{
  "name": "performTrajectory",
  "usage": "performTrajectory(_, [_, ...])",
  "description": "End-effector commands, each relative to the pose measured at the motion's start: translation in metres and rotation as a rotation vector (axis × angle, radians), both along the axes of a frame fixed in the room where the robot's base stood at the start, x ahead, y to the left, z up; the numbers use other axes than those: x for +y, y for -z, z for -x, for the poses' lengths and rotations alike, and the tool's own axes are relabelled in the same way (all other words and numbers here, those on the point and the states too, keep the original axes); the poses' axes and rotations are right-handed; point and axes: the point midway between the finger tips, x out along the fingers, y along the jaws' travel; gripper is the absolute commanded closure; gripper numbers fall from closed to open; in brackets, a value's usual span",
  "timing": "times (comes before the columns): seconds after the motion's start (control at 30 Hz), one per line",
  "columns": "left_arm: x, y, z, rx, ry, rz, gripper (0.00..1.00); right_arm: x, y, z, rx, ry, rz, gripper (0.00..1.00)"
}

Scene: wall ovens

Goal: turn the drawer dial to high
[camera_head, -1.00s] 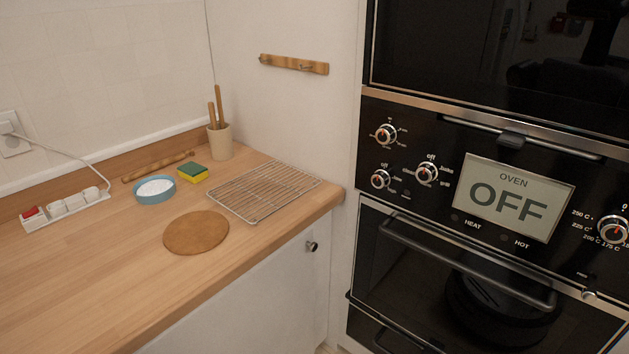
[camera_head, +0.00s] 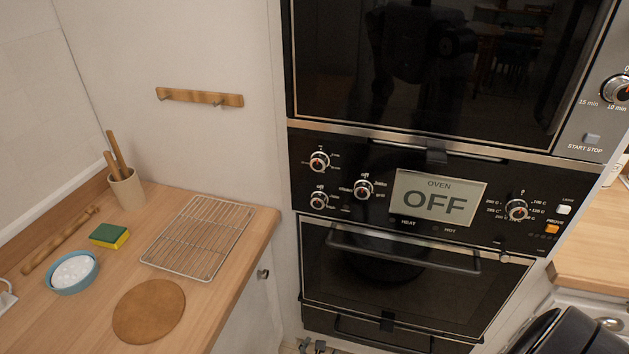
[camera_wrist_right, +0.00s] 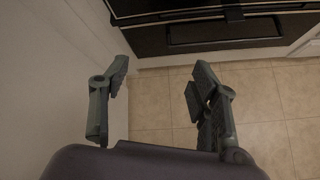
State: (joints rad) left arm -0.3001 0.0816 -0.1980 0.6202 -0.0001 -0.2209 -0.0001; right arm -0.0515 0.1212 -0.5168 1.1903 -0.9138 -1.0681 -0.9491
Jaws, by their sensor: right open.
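The oven control panel (camera_head: 280,145) carries several dials. On its left are an upper dial (camera_head: 319,162), a lower dial (camera_head: 318,200) and a middle dial (camera_head: 362,188); their labels are too small to tell surely which is the drawer dial. A drawer (camera_head: 415,338) with a dark front lies below the oven door. My right gripper (camera_wrist_right: 160,76) is open and empty in the right wrist view, above the tiled floor and apart from the dark appliance front at the top.
The oven display (camera_head: 437,198) reads OFF. The oven door handle (camera_head: 400,250) sticks out below the panel. At left, a wooden counter (camera_head: 222,310) holds a wire rack (camera_head: 198,238), a round board (camera_head: 148,311) and a blue bowl (camera_head: 72,272). Tiled floor (camera_wrist_right: 160,110) is clear.

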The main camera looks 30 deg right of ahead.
Motion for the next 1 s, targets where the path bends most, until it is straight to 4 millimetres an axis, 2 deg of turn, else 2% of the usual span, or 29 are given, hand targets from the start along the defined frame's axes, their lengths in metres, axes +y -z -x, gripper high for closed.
performTrajectory(0.03, [-0.007, -0.027, 0.011, 0.016, 0.001, 0.007, 1.00, 0.002, -0.072, -0.029, -0.042, -0.063, 0.134, 0.44])
performTrajectory(0.07, [-0.009, -0.034, 0.015, 0.023, 0.001, 0.010, 1.00, 0.003, -0.103, -0.040, -0.059, -0.089, 0.213, 0.44])
performTrajectory(0.1, [-0.012, -0.041, 0.020, 0.029, 0.002, 0.013, 1.00, 0.004, -0.142, -0.053, -0.081, -0.113, 0.313, 0.44])
performTrajectory(0.2, [-0.012, -0.057, 0.024, 0.034, 0.003, 0.013, 1.00, 0.009, -0.226, -0.071, -0.129, -0.130, 0.517, 0.44])
performTrajectory(0.3, [-0.008, -0.068, 0.018, 0.025, 0.005, 0.008, 1.00, 0.013, -0.285, -0.076, -0.162, -0.116, 0.652, 0.44])
performTrajectory(0.33, [-0.007, -0.070, 0.014, 0.021, 0.005, 0.007, 1.00, 0.014, -0.298, -0.077, -0.168, -0.110, 0.681, 0.44])
performTrajectory(0.43, [-0.002, -0.074, -0.001, 0.000, 0.003, 0.003, 1.00, 0.015, -0.323, -0.076, -0.180, -0.093, 0.741, 0.44])
performTrajectory(0.57, [-0.001, -0.079, -0.014, -0.022, 0.000, 0.002, 1.00, 0.009, -0.332, -0.081, -0.183, -0.086, 0.766, 0.44])
performTrajectory(1.0, [0.000, -0.101, 0.003, 0.003, 0.000, -0.001, 1.00, -0.060, -0.332, -0.139, -0.181, -0.085, 0.764, 0.44])
